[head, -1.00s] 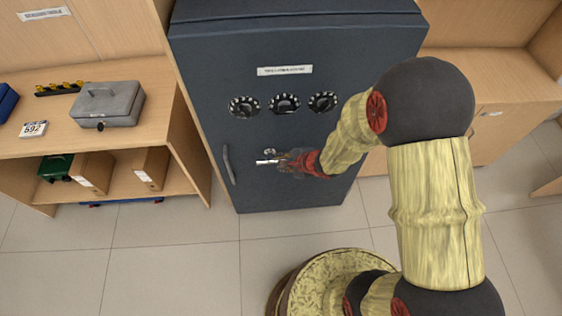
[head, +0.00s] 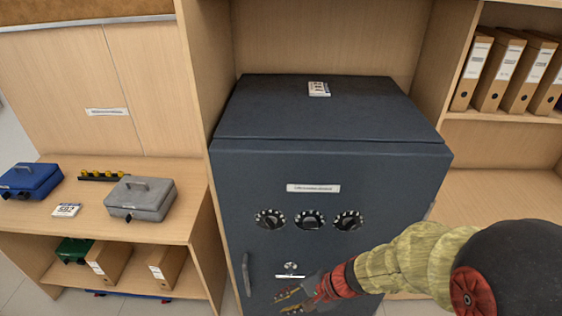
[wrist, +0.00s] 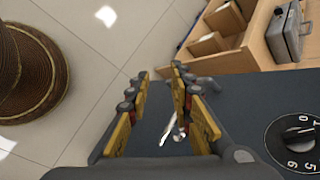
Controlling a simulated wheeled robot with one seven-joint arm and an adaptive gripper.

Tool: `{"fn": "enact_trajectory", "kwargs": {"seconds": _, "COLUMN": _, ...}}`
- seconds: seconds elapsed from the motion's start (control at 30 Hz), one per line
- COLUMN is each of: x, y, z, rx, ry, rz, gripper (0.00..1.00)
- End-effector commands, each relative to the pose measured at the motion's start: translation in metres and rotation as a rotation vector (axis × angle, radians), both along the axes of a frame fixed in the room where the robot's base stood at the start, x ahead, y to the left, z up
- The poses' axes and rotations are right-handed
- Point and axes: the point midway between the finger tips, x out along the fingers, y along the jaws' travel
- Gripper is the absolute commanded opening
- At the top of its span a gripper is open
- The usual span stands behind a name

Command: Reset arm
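My gripper (head: 291,300) is in front of the lower door of the dark blue-grey safe (head: 330,168), just below the small lever handle (head: 290,276). In the wrist view my gripper (wrist: 160,78) has its two yellow-padded fingers apart with nothing between the pads. The lever (wrist: 168,128) shows beyond the fingers, apart from them as far as I can tell. The safe door looks shut. Three black dials (head: 310,221) sit in a row above the lever, and a long pull handle (head: 246,274) is at the door's left.
A wooden counter (head: 120,220) at left holds a grey cash box (head: 140,199), a blue cash box (head: 28,180) and a number card (head: 66,210). Binders (head: 500,72) stand on a shelf at upper right. A round woven brown object (wrist: 30,70) is on the tiled floor.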

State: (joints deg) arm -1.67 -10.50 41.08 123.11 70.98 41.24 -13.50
Motion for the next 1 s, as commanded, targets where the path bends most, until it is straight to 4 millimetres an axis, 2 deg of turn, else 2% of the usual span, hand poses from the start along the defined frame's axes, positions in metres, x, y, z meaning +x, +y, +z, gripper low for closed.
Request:
{"fn": "enact_trajectory", "kwargs": {"seconds": 0.03, "x": -0.010, "y": -0.004, "z": 0.018, "rx": -0.027, "ry": -0.027, "rz": 0.074, "gripper": 0.22}}
{"fn": "enact_trajectory", "kwargs": {"seconds": 0.17, "x": -0.039, "y": -0.025, "z": 0.052, "rx": -0.134, "ry": -0.086, "rz": 0.263, "gripper": 0.22}}
{"fn": "enact_trajectory", "kwargs": {"seconds": 0.27, "x": -0.059, "y": -0.051, "z": 0.078, "rx": -0.247, "ry": -0.140, "rz": 0.393, "gripper": 0.22}}
{"fn": "enact_trajectory", "kwargs": {"seconds": 0.4, "x": -0.079, "y": -0.098, "z": 0.117, "rx": -0.444, "ry": -0.232, "rz": 0.541, "gripper": 0.22}}
{"fn": "enact_trajectory", "kwargs": {"seconds": 0.6, "x": -0.092, "y": -0.163, "z": 0.185, "rx": -0.751, "ry": -0.406, "rz": 0.656, "gripper": 0.22}}
{"fn": "enact_trajectory", "kwargs": {"seconds": 0.7, "x": -0.094, "y": -0.177, "z": 0.216, "rx": -0.838, "ry": -0.489, "rz": 0.650, "gripper": 0.22}}
{"fn": "enact_trajectory", "kwargs": {"seconds": 0.8, "x": -0.095, "y": -0.178, "z": 0.239, "rx": -0.865, "ry": -0.556, "rz": 0.618, "gripper": 0.22}}
{"fn": "enact_trajectory", "kwargs": {"seconds": 0.9, "x": -0.096, "y": -0.178, "z": 0.252, "rx": -0.878, "ry": -0.592, "rz": 0.600, "gripper": 0.22}}
{"fn": "enact_trajectory", "kwargs": {"seconds": 1.0, "x": -0.096, "y": -0.178, "z": 0.254, "rx": -0.880, "ry": -0.597, "rz": 0.597, "gripper": 0.22}}
